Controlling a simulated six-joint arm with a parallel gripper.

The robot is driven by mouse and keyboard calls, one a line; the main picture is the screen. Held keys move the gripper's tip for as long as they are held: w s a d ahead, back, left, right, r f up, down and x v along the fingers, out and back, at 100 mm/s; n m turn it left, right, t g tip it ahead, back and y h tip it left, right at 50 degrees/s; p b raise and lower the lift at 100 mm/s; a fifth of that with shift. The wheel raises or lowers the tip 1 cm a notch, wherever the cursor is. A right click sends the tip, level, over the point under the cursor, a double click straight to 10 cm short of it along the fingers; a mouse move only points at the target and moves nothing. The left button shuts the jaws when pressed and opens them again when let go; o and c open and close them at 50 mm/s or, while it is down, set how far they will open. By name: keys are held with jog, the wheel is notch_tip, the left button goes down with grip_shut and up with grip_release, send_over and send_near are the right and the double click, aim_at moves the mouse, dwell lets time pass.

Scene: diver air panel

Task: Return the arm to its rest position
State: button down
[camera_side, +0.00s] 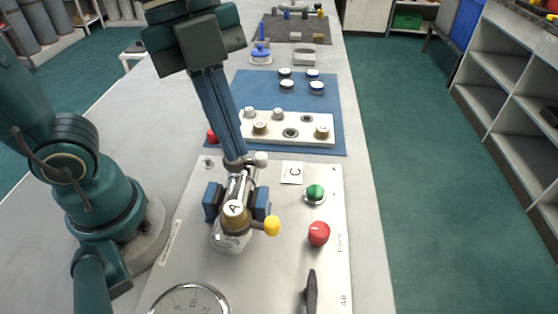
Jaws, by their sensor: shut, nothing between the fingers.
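My gripper (235,158) comes down from the top of the side view. Its long dark blue fingers are together with nothing between them. The tips overlap the upper end of a metal fitting on the light grey air panel (188,258); I cannot tell whether they touch it. The fitting carries a brass cap marked A (236,213) between two blue blocks (213,201). A yellow knob (272,225) sticks out at its right.
The panel also bears a green button (315,192), a red knob (319,233), a black lever (311,291), a gauge (190,300) and a C card (292,172). Behind are a white rack (281,138) with brass-topped pieces and a blue mat (258,88) with several round caps.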

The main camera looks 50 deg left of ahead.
jog(key=a+f+n+t+y, duration=0.3)
jog(key=a+n, duration=0.6)
jog(key=n, duration=1)
jog(key=shift+f+t, duration=0.65)
jog(key=shift+t, duration=0.25)
jog(key=c, duration=1.2)
grip_release()
jog(key=shift+w+n, duration=0.15)
jog(key=shift+n, duration=0.35)
jog(key=shift+c, duration=0.2)
jog(key=o, duration=0.5)
jog(key=shift+o, duration=0.3)
jog(key=shift+r+m, duration=0.3)
jog(key=shift+r, duration=0.1)
jog(key=m+g, duration=0.6)
jog(key=m, duration=0.7)
send_over(273, 220)
notch_tip(273, 220, down, 2)
jog(key=shift+w+a+f, duration=0.1)
jog(key=shift+f, duration=2.7)
